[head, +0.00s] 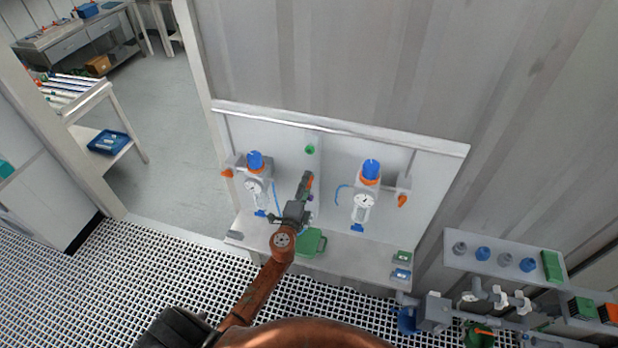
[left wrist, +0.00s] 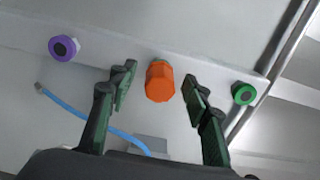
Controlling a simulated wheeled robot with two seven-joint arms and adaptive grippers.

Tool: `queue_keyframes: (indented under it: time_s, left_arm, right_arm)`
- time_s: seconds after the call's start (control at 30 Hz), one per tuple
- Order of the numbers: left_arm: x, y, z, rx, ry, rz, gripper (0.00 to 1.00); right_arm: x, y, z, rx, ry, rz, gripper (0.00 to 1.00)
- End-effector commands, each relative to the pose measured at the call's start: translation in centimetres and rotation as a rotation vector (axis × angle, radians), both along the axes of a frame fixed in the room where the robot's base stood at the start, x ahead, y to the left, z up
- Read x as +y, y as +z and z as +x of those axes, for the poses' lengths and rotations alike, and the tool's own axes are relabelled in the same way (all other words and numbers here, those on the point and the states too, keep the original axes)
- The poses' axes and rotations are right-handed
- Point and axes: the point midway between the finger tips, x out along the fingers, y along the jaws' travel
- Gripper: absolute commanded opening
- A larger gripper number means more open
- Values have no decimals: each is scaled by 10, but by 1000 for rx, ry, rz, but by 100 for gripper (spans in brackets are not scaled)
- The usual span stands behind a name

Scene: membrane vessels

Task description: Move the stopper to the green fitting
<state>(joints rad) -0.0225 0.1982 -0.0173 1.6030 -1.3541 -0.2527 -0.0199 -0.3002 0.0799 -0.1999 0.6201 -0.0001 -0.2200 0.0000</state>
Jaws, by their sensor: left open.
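The orange stopper (left wrist: 159,80) sits on the wall panel in the left wrist view, between the fingers of my left gripper (left wrist: 157,90). The gripper is open, with a gap on each side of the stopper. A bit of green shows behind the stopper's top. The green fitting (left wrist: 243,93), with a dark centre, is to the right of the fingers. A purple fitting (left wrist: 63,47) is to the left. In the head view, my left gripper (head: 306,184) is at the panel's middle, below the green fitting (head: 309,149). An orange bit of the stopper (head: 310,181) shows beside it. My right gripper is not in view.
Two vessels with blue caps (head: 255,160) (head: 371,169) and gauges flank my gripper. A blue tube (left wrist: 110,128) runs below the fittings. A green case (head: 311,242) lies on the ledge. A shelf (head: 463,264) with small caps is at the right.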

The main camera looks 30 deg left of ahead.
Motion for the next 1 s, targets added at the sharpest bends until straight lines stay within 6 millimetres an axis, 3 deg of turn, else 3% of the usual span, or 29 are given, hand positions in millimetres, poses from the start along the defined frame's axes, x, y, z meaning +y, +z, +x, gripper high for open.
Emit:
queue_keyframes:
  time_s: [0.83,1.0]
  left_arm:
    - [0,0,0,0,0,0,44]
    - [0,0,0,0,0,0,34]
  right_arm:
    - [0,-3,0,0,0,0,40]
    - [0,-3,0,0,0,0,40]
